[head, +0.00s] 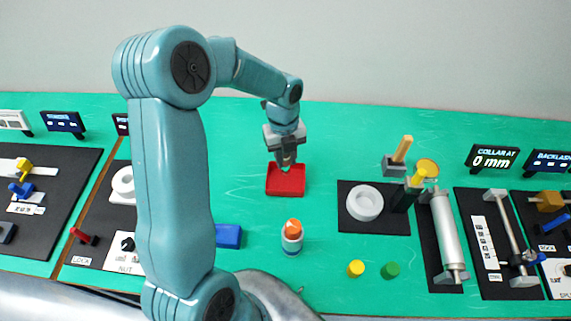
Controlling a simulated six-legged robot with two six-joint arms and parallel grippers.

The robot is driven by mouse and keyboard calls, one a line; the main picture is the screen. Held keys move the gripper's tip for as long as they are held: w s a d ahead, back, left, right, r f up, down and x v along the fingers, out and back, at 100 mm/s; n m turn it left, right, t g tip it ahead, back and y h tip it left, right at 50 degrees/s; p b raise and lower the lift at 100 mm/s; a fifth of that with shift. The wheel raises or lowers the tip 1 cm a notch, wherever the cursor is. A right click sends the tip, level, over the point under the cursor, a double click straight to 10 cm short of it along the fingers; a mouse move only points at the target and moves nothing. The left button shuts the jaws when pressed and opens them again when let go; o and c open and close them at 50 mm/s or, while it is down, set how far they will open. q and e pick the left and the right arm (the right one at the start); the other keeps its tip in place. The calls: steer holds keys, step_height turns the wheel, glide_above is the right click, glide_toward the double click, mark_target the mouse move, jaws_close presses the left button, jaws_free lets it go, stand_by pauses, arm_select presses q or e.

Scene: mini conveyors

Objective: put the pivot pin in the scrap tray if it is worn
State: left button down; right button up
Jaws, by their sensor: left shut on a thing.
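My left gripper (286,160) is shut, pointing down over a small red tray (272,190) near the middle of the table. A small grey piece shows between its fingertips, most of it hidden; it is probably the pivot pin, but its wear cannot be made out. The tips overlap the tray's back part in the picture, and I cannot tell how high above the floor of the tray they are. No label shows on the red tray, so I cannot tell if it is the scrap tray. My right gripper is not in view.
A blue block (229,236) and an orange-topped bottle (292,238) stand in front of the tray. Yellow (355,268) and green (390,270) discs lie to the right. A white ring (364,203), roller (447,235) and dark boards fill the right. More boards stand left.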

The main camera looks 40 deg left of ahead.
mark_target(286, 167)
arm_select(q)
step_height(286, 167, down, 4)
steer(key=shift+w+r, duration=0.1)
steer(key=shift+w, duration=0.05)
steer(key=shift+a+f, duration=0.1)
steer(key=shift+f, duration=0.35)
steer(key=shift+f, duration=0.1)
steer(key=c, duration=1.3)
jaws_free()
steer(key=shift+f, duration=0.1)
steer(key=o, duration=0.4)
